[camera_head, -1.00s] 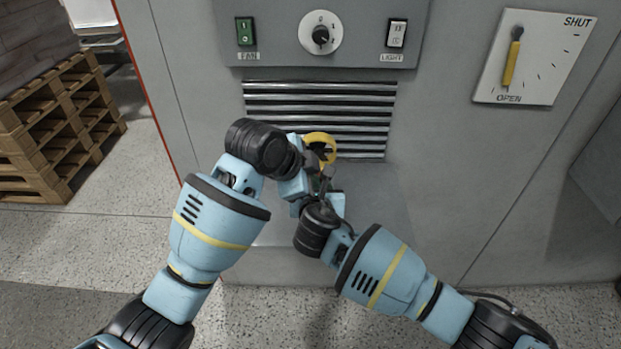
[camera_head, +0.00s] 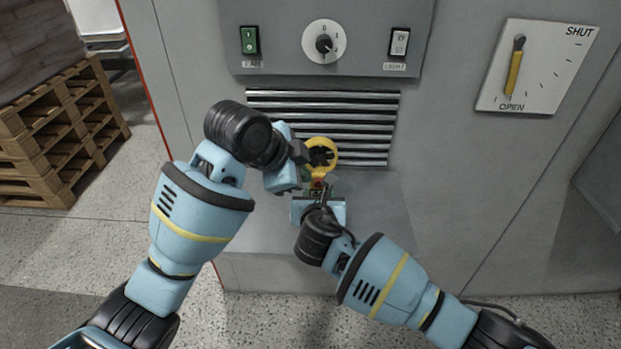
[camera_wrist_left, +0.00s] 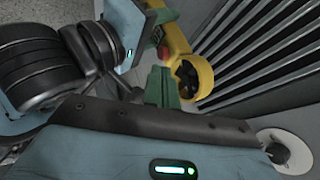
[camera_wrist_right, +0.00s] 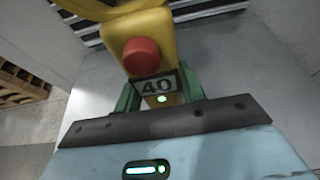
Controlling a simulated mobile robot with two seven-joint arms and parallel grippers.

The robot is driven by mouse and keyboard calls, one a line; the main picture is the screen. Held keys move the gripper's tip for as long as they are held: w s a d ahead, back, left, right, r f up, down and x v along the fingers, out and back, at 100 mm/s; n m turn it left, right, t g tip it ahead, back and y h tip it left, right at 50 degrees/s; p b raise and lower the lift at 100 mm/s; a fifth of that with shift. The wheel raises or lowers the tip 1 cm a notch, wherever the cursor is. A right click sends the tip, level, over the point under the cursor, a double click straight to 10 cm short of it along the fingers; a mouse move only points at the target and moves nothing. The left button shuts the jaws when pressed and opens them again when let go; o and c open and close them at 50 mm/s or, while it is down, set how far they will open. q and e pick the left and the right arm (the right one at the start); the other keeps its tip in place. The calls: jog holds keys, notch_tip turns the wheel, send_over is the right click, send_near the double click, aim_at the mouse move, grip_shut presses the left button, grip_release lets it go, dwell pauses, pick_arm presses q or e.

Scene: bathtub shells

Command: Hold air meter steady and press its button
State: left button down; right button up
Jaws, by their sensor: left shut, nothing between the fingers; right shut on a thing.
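The air meter is yellow, with a dark fan in a ring (camera_head: 322,152) in front of the vent in the head view. The right wrist view shows its red button (camera_wrist_right: 141,57), a "40" display and a small lit green light below. My right gripper (camera_wrist_right: 160,92) is shut on the meter's yellow handle, one green finger on each side, and holds it upright. My left gripper (camera_wrist_left: 163,75) is shut and empty, its green fingers together beside the meter ring. In the left wrist view the red button shows just beyond the fingertips; I cannot tell whether they touch it.
A slatted vent (camera_head: 350,110) is in the grey cabinet behind the meter. Above are a fan switch (camera_head: 249,40), a dial (camera_head: 325,43) and a light switch (camera_head: 399,41). A yellow lever plate (camera_head: 535,65) is at right. Wooden pallets (camera_head: 65,130) stand at left.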

pick_arm(q)
jog(key=shift+v, duration=2.25)
pick_arm(e)
jog(key=shift+d+f, duration=0.2)
jog(key=shift+d, duration=0.05)
pick_arm(q)
jog(key=shift+d, duration=0.1)
pick_arm(e)
jog(key=o, duration=0.9)
jog(key=shift+o, duration=1.7)
jog(key=shift+r, duration=0.1)
jog(key=shift+a, duration=0.1)
